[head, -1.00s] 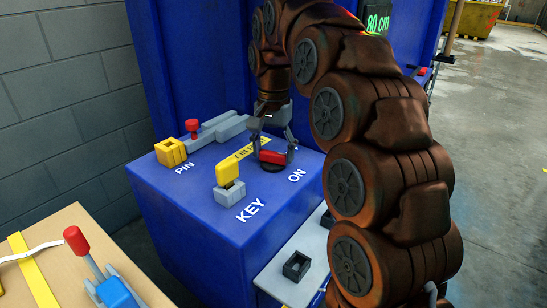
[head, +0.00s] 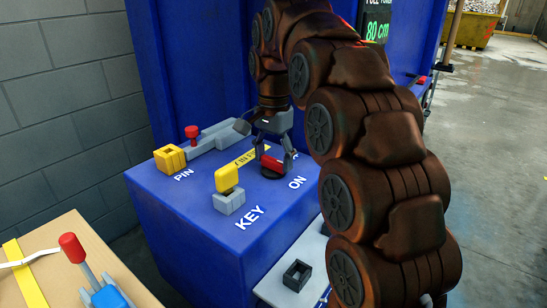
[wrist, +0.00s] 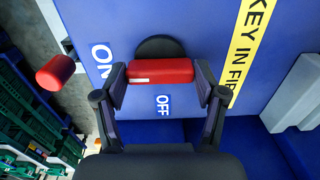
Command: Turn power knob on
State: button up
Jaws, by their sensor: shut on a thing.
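The power knob is a red bar (head: 272,166) on a round black base, on top of the blue box (head: 190,215). In the wrist view the red bar (wrist: 160,70) lies level across the picture, with the black base (wrist: 160,46) behind it. The ON label (wrist: 102,56) is to its left and the OFF label (wrist: 163,105) is just below it. My gripper (wrist: 161,76) is shut on the bar, one finger at each end. In the head view my gripper (head: 273,153) reaches down onto the knob, and its far finger is partly hidden.
A yellow key (head: 227,178) stands upright in a grey block in front of the knob. A yellow pin block (head: 170,159) and a red-topped lever (head: 192,132) are at the left. A wooden table (head: 60,245) is at the front left.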

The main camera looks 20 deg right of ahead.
jog(key=o, duration=1.1)
jog(key=shift+o, duration=0.2)
